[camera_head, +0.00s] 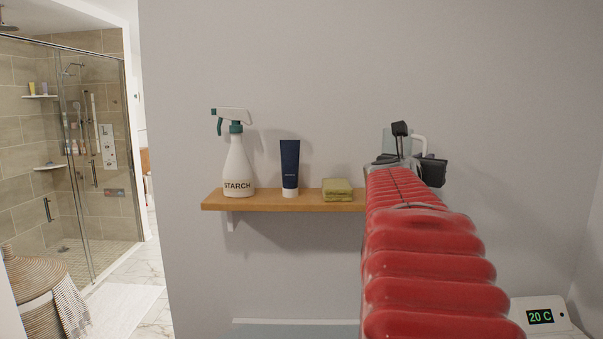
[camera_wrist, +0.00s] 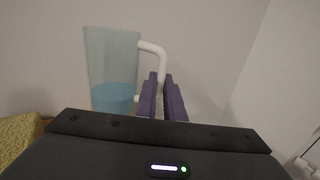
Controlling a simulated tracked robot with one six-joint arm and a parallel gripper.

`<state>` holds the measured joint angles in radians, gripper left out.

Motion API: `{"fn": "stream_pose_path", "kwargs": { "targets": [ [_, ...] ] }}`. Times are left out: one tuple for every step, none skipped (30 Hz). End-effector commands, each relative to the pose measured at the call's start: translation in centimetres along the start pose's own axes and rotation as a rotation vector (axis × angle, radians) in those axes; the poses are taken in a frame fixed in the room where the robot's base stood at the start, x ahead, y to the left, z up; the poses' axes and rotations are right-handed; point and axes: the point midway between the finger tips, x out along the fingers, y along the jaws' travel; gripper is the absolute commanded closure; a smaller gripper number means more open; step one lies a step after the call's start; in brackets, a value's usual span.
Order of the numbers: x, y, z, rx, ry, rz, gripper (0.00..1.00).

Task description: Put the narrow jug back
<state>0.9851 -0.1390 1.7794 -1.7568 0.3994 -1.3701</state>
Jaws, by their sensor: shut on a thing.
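The narrow jug (camera_wrist: 111,65) is clear with blue liquid in its lower part and a white handle on its right. It stands upright in the wrist view. My gripper (camera_wrist: 163,95) has its purple fingers shut on the handle. In the head view the jug (camera_head: 389,142) shows only in part behind my gripper (camera_head: 400,130), at the shelf's right end. The jug's base is hidden in both views, so I cannot tell whether it touches the shelf. The wooden shelf (camera_head: 262,203) is fixed to the grey wall, its right end hidden by my red arm.
On the shelf stand a starch spray bottle (camera_head: 238,165), a dark blue tube (camera_head: 290,167) and a green-yellow sponge (camera_head: 337,190), nearest the jug. A white device reading 20 C (camera_head: 541,316) is at lower right. A glass shower (camera_head: 95,150) and woven basket (camera_head: 45,290) are at left.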

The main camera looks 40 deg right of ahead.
Motion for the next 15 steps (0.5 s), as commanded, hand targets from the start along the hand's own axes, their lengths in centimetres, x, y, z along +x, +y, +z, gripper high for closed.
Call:
{"fn": "stream_pose_path", "kwargs": {
  "targets": [
    [0.0, 0.0, -0.1, -0.001, 0.000, 0.000, 1.00],
    [0.0, 0.0, -0.3, -0.001, 0.000, 0.000, 1.00],
    [0.0, 0.0, -0.5, 0.000, 0.000, 0.000, 1.00],
    [0.0, 0.0, -0.7, -0.002, 0.000, 0.000, 1.00],
    [0.0, 0.0, -1.0, -0.001, 0.001, 0.001, 1.00],
    [0.0, 0.0, -1.4, -0.002, 0.001, 0.001, 1.00],
    [-0.1, 0.1, -1.7, -0.001, 0.001, 0.002, 1.00],
    [-0.1, 0.1, -2.0, -0.002, 0.001, 0.001, 1.00],
    [0.0, 0.0, -2.5, -0.003, 0.001, 0.000, 1.00],
    [0.0, 0.0, -2.9, -0.001, 0.002, 0.000, 1.00],
    [-0.1, 0.0, -3.1, -0.002, 0.001, 0.000, 1.00],
    [-0.1, 0.0, -3.4, -0.001, 0.001, 0.000, 1.00],
    [-0.1, 0.1, -3.6, -0.001, 0.000, 0.001, 1.00],
    [-0.1, 0.1, -3.8, 0.000, 0.000, 0.001, 1.00],
    [-0.1, 0.1, -4.0, -0.001, 0.000, 0.002, 1.00]
  ]
}}
